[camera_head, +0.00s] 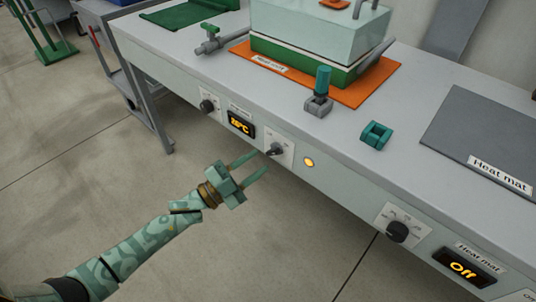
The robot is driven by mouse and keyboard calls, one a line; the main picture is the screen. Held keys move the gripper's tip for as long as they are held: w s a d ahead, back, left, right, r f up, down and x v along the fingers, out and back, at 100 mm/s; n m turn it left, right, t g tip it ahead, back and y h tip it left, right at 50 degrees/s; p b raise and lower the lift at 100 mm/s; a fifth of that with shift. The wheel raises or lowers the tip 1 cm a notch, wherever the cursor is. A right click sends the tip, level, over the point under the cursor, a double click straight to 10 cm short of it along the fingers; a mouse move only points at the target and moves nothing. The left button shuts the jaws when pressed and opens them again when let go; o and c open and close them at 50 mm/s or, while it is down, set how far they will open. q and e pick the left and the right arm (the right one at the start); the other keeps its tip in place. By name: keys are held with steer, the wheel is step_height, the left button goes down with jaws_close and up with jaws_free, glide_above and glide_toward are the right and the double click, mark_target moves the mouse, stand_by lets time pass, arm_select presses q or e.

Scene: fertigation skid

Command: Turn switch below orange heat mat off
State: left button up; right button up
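The orange heat mat (384,82) lies on the bench, partly covered by a green tray (312,64) with a clear lid. On the bench's front panel below it is a dark rotary switch (275,149) on a white plate. A lit amber lamp (308,162) is to its right, and a display (241,124) reading what looks like 28°C is to its left. My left gripper (262,160) is open and empty, its two fingers pointing toward the switch from the lower left. I cannot tell whether the fingertips touch it. My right gripper is not in view.
Another dark knob (207,106) sits left of the display. At right are a grey mat (484,131), a knob (397,231) and a display (464,268) reading Off. A teal-handled valve (321,88) and a teal clip (376,135) are on the bench. The floor in front is clear.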

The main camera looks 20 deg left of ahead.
mark_target(269, 154)
arm_select(q)
steer(key=x, duration=0.4)
steer(key=shift+f, duration=0.1)
steer(key=shift+w+d, duration=0.2)
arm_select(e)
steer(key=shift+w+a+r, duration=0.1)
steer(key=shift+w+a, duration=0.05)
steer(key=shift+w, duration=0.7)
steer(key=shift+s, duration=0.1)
arm_select(q)
steer(key=c, duration=0.6)
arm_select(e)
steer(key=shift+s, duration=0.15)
